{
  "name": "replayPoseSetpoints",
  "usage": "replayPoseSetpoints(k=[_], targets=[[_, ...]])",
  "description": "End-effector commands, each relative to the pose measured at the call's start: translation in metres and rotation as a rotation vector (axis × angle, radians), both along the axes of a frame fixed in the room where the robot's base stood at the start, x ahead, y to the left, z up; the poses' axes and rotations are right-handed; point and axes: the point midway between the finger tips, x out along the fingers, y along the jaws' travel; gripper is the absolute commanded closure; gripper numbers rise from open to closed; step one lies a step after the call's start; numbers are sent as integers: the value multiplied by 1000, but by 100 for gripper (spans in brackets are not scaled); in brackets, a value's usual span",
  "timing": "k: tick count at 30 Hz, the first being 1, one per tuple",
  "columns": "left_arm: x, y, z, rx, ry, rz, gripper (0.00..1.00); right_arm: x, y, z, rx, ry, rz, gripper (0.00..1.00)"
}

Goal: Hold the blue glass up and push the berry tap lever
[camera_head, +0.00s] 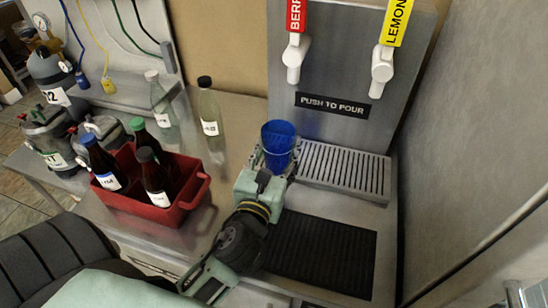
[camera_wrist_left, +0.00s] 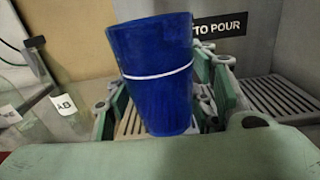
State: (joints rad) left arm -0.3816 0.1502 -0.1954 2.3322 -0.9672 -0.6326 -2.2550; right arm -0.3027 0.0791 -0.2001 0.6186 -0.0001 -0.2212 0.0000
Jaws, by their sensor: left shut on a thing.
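My left gripper (camera_head: 272,164) is shut on the blue glass (camera_head: 278,140), which is upright near the left end of the drip tray, below and slightly left of the berry tap. In the left wrist view the blue glass (camera_wrist_left: 157,75) stands between the fingers, with a white line around it. The berry tap lever is the red handle marked BERR (camera_head: 297,16), above a white spout (camera_head: 295,58); the top of the handle is cut off by the frame. My right gripper is not in view.
A yellow LEMON tap handle (camera_head: 396,22) is to the right. Below are a slotted drip tray (camera_head: 345,168) and black mat (camera_head: 320,255). A red crate (camera_head: 180,213) with bottles and two clear bottles (camera_head: 210,115) stand left. A grey wall closes the right side.

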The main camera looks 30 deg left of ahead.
Motion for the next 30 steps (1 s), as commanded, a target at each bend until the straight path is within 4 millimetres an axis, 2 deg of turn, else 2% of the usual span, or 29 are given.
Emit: replayPoseSetpoints(k=[17,29,30], targets=[[68,18,6,0,-4,0,83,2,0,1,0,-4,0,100],[112,29,11,1,-3,0,83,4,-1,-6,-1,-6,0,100],[112,29,16,1,-1,-1,83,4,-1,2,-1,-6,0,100]])
